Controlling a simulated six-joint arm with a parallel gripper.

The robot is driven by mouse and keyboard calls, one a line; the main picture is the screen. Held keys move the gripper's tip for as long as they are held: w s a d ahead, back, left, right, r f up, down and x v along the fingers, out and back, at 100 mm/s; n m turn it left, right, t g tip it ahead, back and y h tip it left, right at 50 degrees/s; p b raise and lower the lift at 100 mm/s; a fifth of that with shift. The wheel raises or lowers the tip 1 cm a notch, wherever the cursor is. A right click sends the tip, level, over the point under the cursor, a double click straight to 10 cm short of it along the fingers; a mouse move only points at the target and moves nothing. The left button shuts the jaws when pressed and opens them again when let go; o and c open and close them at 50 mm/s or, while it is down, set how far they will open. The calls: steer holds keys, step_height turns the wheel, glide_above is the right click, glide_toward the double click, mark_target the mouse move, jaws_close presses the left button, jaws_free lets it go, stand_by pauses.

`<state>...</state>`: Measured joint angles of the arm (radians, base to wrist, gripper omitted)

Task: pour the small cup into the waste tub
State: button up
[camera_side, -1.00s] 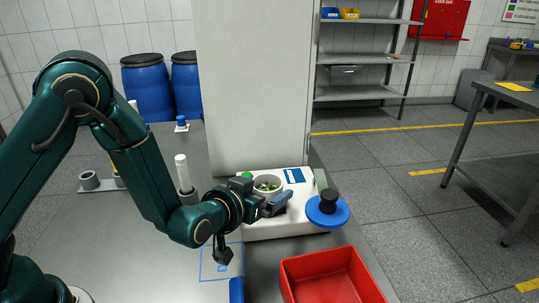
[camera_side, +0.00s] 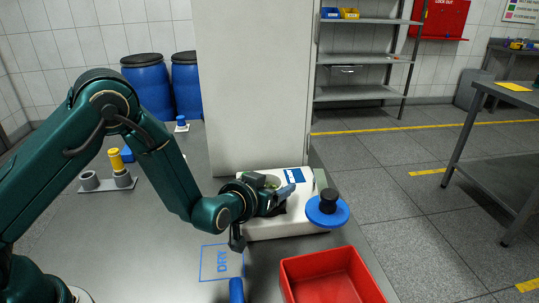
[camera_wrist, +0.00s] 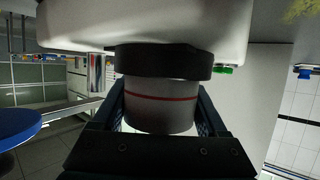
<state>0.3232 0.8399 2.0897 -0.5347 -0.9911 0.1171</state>
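The small cup is a grey cylinder with a red line in the wrist view (camera_wrist: 158,100), which is upside down. It stands upright by a black round support on the white machine. My gripper (camera_wrist: 160,105) has one finger on each side of it, very close to its wall. I cannot tell whether they press on it. In the side view my gripper (camera_side: 283,198) is over the machine and hides most of the cup; a bit of green filling (camera_side: 270,185) shows. The red tub (camera_side: 330,275) stands at the lower right, with no gripper over it.
The white machine (camera_side: 290,226) stands against a tall pale panel (camera_side: 250,90). A blue disc with a black knob (camera_side: 327,212) rises at its right. A grey holder with a yellow-topped post (camera_side: 117,162) is at the left. The "DRY" marked square (camera_side: 222,262) is bare.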

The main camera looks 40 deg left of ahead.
steer(key=shift+c, duration=0.8)
steer(key=shift+r, duration=3.05)
steer(key=shift+w+a+r, duration=0.1)
steer(key=shift+a+r, duration=0.1)
steer(key=shift+a, duration=0.15)
steer(key=s+a+r+n+g+y, duration=0.4)
steer(key=s+a+r+n+y, duration=0.35)
steer(key=s+a, duration=0.25)
steer(key=s+d+n+g+y, duration=0.1)
steer(key=s+d, duration=0.1)
steer(key=s, duration=0.4)
steer(key=shift+s+r, duration=0.25)
steer(key=shift+r, duration=0.05)
